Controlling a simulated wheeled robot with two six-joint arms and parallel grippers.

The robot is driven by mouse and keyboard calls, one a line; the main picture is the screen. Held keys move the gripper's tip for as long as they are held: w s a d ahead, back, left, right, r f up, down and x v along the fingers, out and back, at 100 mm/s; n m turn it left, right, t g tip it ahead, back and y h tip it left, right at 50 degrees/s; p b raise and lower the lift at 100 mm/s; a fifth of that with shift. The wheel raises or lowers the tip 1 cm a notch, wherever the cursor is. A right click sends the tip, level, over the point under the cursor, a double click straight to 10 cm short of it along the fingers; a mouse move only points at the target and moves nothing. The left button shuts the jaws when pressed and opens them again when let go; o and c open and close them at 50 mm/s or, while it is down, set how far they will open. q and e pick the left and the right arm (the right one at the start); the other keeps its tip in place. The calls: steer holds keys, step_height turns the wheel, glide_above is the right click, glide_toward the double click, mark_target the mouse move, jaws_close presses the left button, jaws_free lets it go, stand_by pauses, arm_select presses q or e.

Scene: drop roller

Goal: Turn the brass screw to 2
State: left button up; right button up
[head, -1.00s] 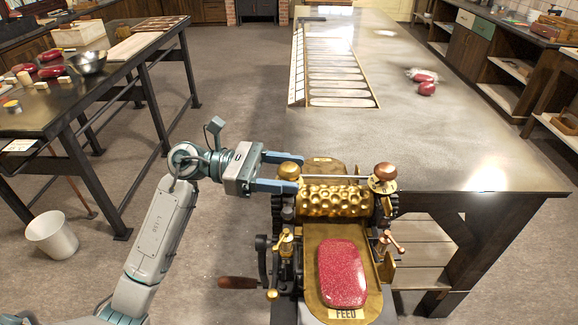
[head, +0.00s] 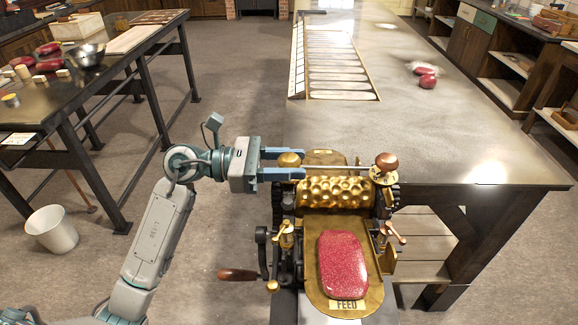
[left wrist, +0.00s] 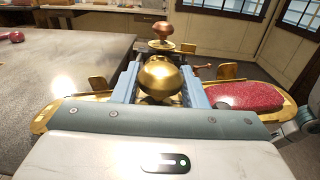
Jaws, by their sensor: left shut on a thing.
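The brass screw's round knob (head: 289,160) stands at the left end of the golden dimpled roller (head: 335,192) on the drop-roller machine. My left gripper (head: 287,165) comes in level from the left, with its two blue fingers on either side of the knob. In the left wrist view the brass knob (left wrist: 160,76) sits between the fingers, which are shut on it. A copper-coloured knob (head: 386,161) stands at the roller's right end, with a round plate beneath it. No number is readable at the screw. My right gripper is not in view.
A red speckled slab (head: 343,264) lies on the brass feed plate (head: 318,296). A crank with a wooden handle (head: 238,275) is at the machine's left. The long table (head: 440,130) behind holds a slotted tray and red lumps. A bucket (head: 52,230) stands on the floor.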

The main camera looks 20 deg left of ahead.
arm_select(q)
steer(key=shift+n+t+y, duration=0.4)
steer(key=shift+n+t, duration=0.2)
steer(key=shift+t, duration=0.3)
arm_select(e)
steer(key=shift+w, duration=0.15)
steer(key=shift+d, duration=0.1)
arm_select(q)
steer(key=o, duration=0.9)
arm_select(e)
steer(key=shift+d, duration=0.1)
arm_select(q)
steer(key=shift+b+v, duration=0.45)
steer(key=shift+v, duration=0.35)
steer(key=shift+b+v, duration=2.5)
steer(key=shift+v, duration=2.1)
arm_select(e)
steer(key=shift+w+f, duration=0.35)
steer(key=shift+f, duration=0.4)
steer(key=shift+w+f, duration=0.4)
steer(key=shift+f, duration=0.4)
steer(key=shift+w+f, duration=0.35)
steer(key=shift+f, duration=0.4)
